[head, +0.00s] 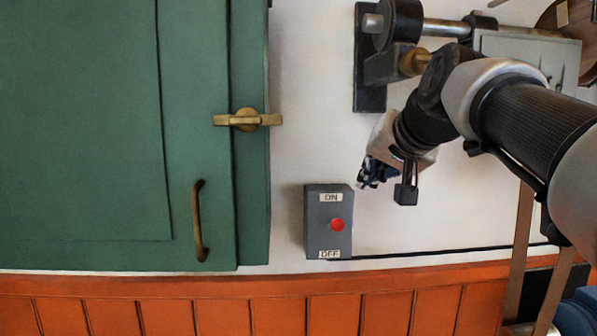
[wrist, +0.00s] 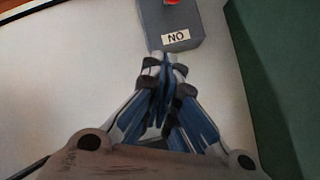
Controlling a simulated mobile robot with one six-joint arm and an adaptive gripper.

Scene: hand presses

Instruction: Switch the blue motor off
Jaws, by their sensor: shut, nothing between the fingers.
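A grey switch box (head: 328,222) is fixed to the white wall in the head view. It has an ON label at its top, an OFF label at its bottom and a red round knob (head: 337,225) between them. The blue motor (head: 575,314) shows partly at the bottom right corner. My gripper (head: 364,186) is shut and empty, just right of the box's upper end. In the wrist view the shut fingertips (wrist: 165,60) are near the ON end of the box (wrist: 175,22); the red knob (wrist: 172,2) is cut off at the top edge. Contact cannot be told.
A green cabinet door (head: 80,130) with a brass latch (head: 247,119) and handle (head: 200,220) stands left of the box. A shaft with pulleys (head: 400,25) is above right. A belt (head: 521,255) runs down at the right. Orange panelling (head: 270,305) lines the bottom.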

